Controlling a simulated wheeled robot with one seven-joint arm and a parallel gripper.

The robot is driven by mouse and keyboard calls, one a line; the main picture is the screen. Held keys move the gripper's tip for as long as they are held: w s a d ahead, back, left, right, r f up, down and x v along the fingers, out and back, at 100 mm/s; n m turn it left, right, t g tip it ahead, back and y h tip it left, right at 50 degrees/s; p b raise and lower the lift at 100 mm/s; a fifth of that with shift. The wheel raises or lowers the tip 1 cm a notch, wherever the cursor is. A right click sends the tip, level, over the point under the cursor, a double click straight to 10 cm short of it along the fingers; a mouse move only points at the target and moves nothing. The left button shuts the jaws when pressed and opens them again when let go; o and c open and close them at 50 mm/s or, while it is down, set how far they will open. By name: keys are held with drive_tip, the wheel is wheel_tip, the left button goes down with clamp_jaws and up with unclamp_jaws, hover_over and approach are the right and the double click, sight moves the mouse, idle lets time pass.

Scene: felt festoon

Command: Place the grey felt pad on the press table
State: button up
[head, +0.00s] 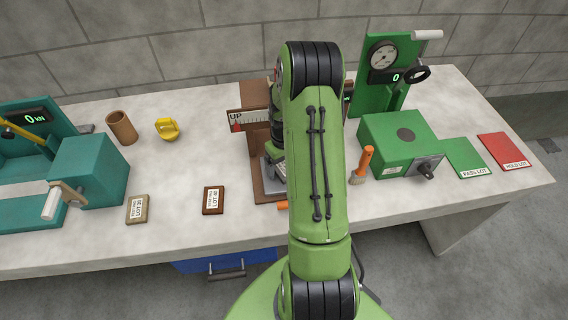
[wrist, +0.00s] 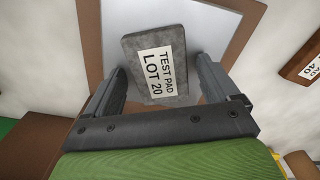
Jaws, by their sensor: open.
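The grey felt pad (wrist: 150,42), labelled TEST PAD LOT 20, shows in the wrist view. My gripper (wrist: 158,68) is open, with one finger on each side of the pad and a small gap visible at each side. In the head view my arm hides the pad and most of the brown stand (head: 257,150) with the UP scale. Whether the pale plate is the press table I cannot tell for sure.
A brown pad (head: 213,200) and a tan pad (head: 137,209) lie left of the stand. A teal press (head: 88,172) stands at the left, a green press (head: 395,145) at the right.

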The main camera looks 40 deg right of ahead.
wheel_tip(320, 180, up, 8)
drive_tip(key=shift+f+p, duration=0.1)
drive_tip(key=shift+p, duration=0.5)
drive_tip(key=s+a+r+n+t+h, duration=0.1)
drive_tip(key=s+a+r+t, duration=0.25)
drive_tip(key=a+r, duration=1.2)
drive_tip(key=s+a+r+t, duration=0.1)
drive_tip(key=s+a+r, duration=0.1)
drive_tip(key=s, duration=0.4)
drive_tip(key=s+a+r+n+t+y, duration=0.1)
drive_tip(key=s+a+r, duration=0.1)
drive_tip(key=s+a, duration=0.3)
drive_tip(key=shift+s+a+r, duration=0.2)
drive_tip(key=shift+s+a, duration=0.1)
drive_tip(key=shift+s, duration=0.2)
